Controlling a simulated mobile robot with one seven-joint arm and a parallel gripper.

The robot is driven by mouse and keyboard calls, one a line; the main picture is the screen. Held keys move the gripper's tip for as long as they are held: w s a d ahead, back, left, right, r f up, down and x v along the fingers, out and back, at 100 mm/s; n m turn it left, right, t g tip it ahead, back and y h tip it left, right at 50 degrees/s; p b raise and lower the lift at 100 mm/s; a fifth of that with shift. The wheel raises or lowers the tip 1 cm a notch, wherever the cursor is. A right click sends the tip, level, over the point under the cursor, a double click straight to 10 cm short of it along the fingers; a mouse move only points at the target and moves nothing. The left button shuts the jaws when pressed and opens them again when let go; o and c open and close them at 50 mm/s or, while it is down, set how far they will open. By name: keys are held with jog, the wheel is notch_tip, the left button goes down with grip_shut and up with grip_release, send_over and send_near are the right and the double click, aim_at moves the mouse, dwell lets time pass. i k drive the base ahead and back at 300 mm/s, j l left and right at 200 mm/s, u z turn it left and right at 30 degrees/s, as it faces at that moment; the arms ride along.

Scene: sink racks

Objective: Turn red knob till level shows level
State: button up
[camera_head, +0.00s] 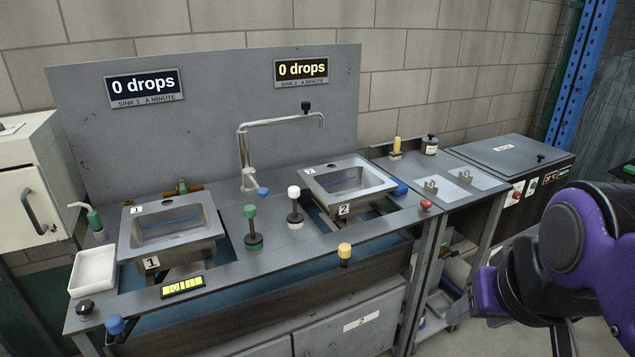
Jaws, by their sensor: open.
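A small red knob (426,204) sits at the front edge of the bench, right of sink 2. A small yellow-lit display with dark bars (183,287) lies on the front ledge below sink 1; I cannot read any word on it, nor tell whether it is the level. Sink 1 (203,252) on the left and sink 2 (384,185) on the right are set in the bench. Purple and black links of my arm show at the right edge, apart from the red knob. My gripper's fingers are not visible.
A yellow knob (345,250), blue knob (116,325) and black knob (86,307) line the front. Green (250,211) and white (294,191) upright handles stand between the sinks, near a tall faucet (243,150). Both wall displays read 0 drops. A white tray (78,286) is at left.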

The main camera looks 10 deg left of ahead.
aim_at(426, 204)
jog(key=u, duration=1.15)
jog(key=i+l, duration=0.15)
jog(key=l, duration=0.2)
jog(key=i+l, duration=0.15)
jog(key=l, duration=0.15)
jog(key=i+l, duration=0.1)
jog(key=l, duration=0.25)
jog(key=i+l, duration=0.15)
jog(key=l, duration=0.2)
jog(key=i+l, duration=0.15)
jog(key=l, duration=0.15)
jog(key=k+l, duration=0.1)
jog(key=l, duration=0.3)
jog(key=l+u, duration=0.15)
jog(key=l, duration=0.25)
jog(key=k+l, duration=0.15)
jog(key=l, duration=0.2)
jog(key=k+l+u, duration=0.4)
jog(key=i+j+z, duration=0.3)
jog(key=i+j, duration=0.15)
jog(key=i+j+z, duration=0.3)
jog(key=j, duration=0.35)
jog(key=i+l, duration=0.05)
jog(key=i, duration=0.05)
